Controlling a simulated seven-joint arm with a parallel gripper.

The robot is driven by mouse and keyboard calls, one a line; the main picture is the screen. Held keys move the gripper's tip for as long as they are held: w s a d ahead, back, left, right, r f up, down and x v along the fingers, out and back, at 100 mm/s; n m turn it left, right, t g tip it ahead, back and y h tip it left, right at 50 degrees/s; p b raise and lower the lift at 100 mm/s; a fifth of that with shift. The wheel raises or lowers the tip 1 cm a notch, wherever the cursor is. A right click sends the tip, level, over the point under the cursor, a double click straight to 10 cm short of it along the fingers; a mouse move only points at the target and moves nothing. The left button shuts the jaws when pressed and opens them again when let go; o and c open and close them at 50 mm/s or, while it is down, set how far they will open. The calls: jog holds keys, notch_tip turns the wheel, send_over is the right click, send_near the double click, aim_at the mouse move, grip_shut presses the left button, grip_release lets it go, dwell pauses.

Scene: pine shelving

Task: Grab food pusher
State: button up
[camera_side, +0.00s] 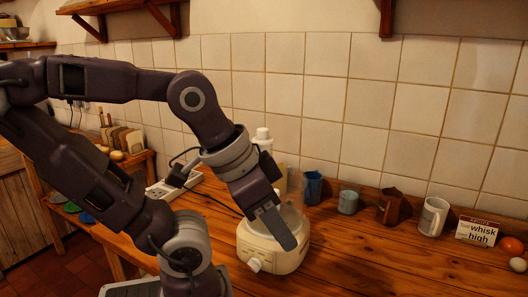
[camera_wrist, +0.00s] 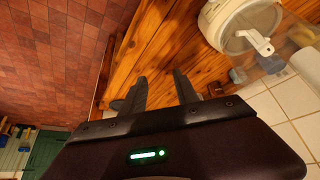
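A cream food processor (camera_side: 272,248) stands on the wooden counter, with a clear bowl on top partly hidden by my gripper. It also shows at the upper right of the wrist view (camera_wrist: 212,22), with a white piece (camera_wrist: 258,42) across its bowl. I cannot tell which part is the food pusher. A white-capped upright object (camera_side: 262,138) shows behind my wrist; its lower part is hidden. My gripper (camera_side: 279,232) points down in front of the processor bowl. In the wrist view my gripper (camera_wrist: 160,92) has its two fingers apart with nothing between them.
A blue cup (camera_side: 313,188), a light blue cup (camera_side: 348,202), a brown jug (camera_side: 391,206), a white mug (camera_side: 433,216), a sign (camera_side: 477,232) and eggs line the tiled wall. A white power strip (camera_side: 172,186) lies behind. The front right counter is clear.

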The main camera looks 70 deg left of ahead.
jog(key=o, duration=0.3)
